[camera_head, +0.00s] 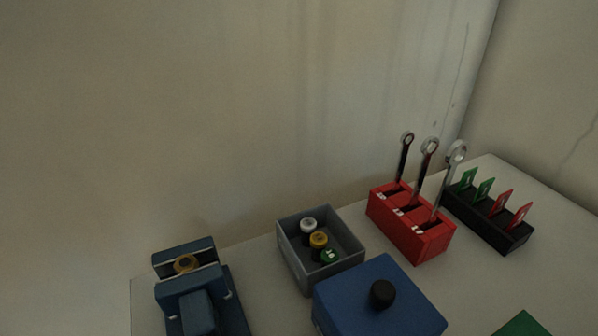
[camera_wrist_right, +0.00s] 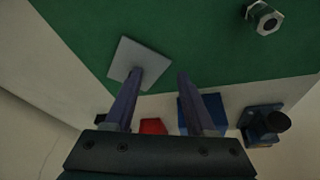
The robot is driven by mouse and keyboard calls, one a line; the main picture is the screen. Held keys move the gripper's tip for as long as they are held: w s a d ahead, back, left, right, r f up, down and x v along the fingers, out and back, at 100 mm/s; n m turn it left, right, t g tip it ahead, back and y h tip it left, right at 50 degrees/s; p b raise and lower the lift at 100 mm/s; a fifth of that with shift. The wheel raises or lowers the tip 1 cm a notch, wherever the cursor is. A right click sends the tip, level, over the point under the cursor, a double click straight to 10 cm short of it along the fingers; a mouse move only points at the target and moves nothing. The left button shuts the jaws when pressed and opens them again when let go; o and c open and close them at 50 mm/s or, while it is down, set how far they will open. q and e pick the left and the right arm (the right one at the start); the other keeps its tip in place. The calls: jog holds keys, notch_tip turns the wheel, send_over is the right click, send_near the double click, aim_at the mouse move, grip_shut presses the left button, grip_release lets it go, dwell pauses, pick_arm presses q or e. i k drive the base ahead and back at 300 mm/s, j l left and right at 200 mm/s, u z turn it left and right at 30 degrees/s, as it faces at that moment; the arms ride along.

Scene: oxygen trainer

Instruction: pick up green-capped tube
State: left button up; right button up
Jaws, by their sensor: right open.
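The green-capped tube (camera_head: 329,257) stands in a grey open bin (camera_head: 346,263) in the head view, at the near end of a row with a yellow-capped tube (camera_head: 318,240) and a white-capped tube (camera_head: 308,225). Only its cap shows clearly; the body is hidden in the bin. My right gripper (camera_wrist_right: 159,75) shows in the right wrist view with its two fingers apart and nothing between them. The green-capped tube cannot be made out in that view. My left gripper is in neither view.
A blue box with a black knob (camera_head: 382,294) stands close in front of the bin. A blue vise (camera_head: 197,305) is at left, a red wrench holder (camera_head: 411,229) and black card rack (camera_head: 487,222) at right. The wrist view shows a green mat (camera_wrist_right: 205,45), grey plate (camera_wrist_right: 128,58) and hex-shaped part (camera_wrist_right: 264,18).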

aim_at(329, 256)
jog(key=i+l+u, duration=0.1)
jog(key=u, duration=0.35)
jog(key=i+l+u, duration=0.1)
jog(key=l+u, duration=0.35)
jog(key=j, duration=0.1)
